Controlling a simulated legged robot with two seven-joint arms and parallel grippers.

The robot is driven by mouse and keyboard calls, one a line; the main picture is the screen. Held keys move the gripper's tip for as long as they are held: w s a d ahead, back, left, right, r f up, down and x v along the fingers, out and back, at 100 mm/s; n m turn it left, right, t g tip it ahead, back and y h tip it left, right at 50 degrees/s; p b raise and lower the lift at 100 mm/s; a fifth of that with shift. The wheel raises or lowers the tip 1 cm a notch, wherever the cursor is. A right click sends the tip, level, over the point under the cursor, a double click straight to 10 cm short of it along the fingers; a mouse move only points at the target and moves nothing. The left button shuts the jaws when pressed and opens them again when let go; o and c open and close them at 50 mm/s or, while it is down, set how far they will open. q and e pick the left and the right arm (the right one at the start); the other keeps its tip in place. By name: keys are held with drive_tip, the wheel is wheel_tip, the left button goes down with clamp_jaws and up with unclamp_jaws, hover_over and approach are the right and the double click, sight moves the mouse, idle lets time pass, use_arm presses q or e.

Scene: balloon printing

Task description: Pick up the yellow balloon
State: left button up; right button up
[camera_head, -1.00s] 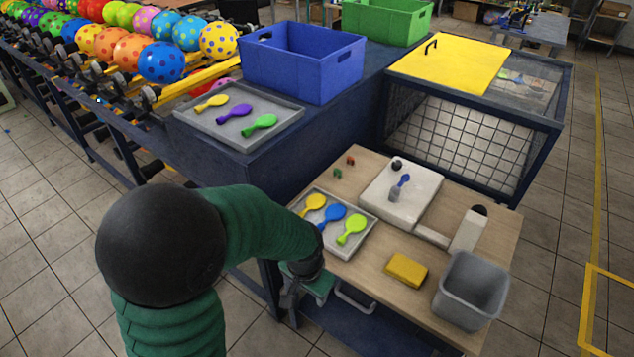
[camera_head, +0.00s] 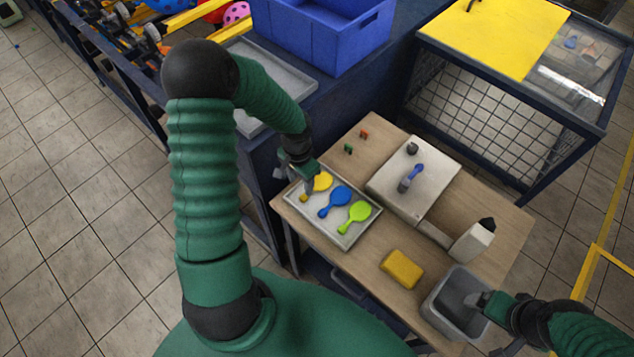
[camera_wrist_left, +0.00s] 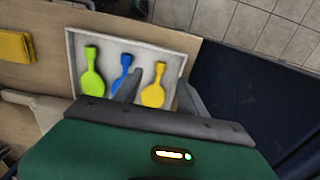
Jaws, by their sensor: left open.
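The yellow balloon (camera_head: 322,181) lies flat at the left end of a small grey tray (camera_head: 345,243) on the wooden table. A blue balloon (camera_head: 340,196) and a lime green balloon (camera_head: 359,212) lie beside it. My left gripper (camera_head: 307,185) is over the tray's left end, close to the yellow balloon and partly covering it. In the left wrist view, the yellow balloon (camera_wrist_left: 153,95) shows between the two spread, empty fingers of the left gripper (camera_wrist_left: 160,88). My right gripper (camera_head: 482,300) is at the grey bin; its fingers are too unclear to judge.
A yellow sponge (camera_head: 402,268), a grey bin (camera_head: 440,325), a white bottle (camera_head: 473,242) and a white board (camera_head: 432,200) share the table. A blue crate (camera_head: 320,40) and another tray (camera_head: 285,68) are on the dark bench behind. A mesh cage (camera_head: 490,110) stands at the right.

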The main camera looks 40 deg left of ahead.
sight(303, 195)
use_arm(q)
drive_tip(key=f, duration=0.2)
drive_tip(key=w+f, duration=0.1)
drive_tip(key=f, duration=0.3)
drive_tip(key=shift+w+a+f, duration=0.1)
drive_tip(key=shift+w+f, duration=0.1)
drive_tip(key=shift+w, duration=0.2)
drive_tip(key=f, duration=0.1)
drive_tip(key=f+p, duration=0.1)
drive_tip(key=f, duration=0.1)
drive_tip(key=shift+a+f, duration=0.35)
drive_tip(key=shift+f, duration=0.05)
drive_tip(key=shift+s+f, duration=0.1)
drive_tip(key=shift+f, duration=0.05)
drive_tip(key=shift+d, duration=0.3)
drive_tip(key=shift+w+d, duration=0.1)
drive_tip(key=shift+w, duration=0.1)
drive_tip(key=c, duration=0.5)
drive_tip(key=shift+s, duration=0.1)
drive_tip(key=c, duration=0.5)
drive_tip(key=shift+a, duration=0.3)
clamp_jaws()
use_arm(e)
drive_tip(key=shift+w+a+r, duration=0.25)
drive_tip(key=shift+w+r, duration=0.2)
drive_tip(key=shift+r, duration=0.05)
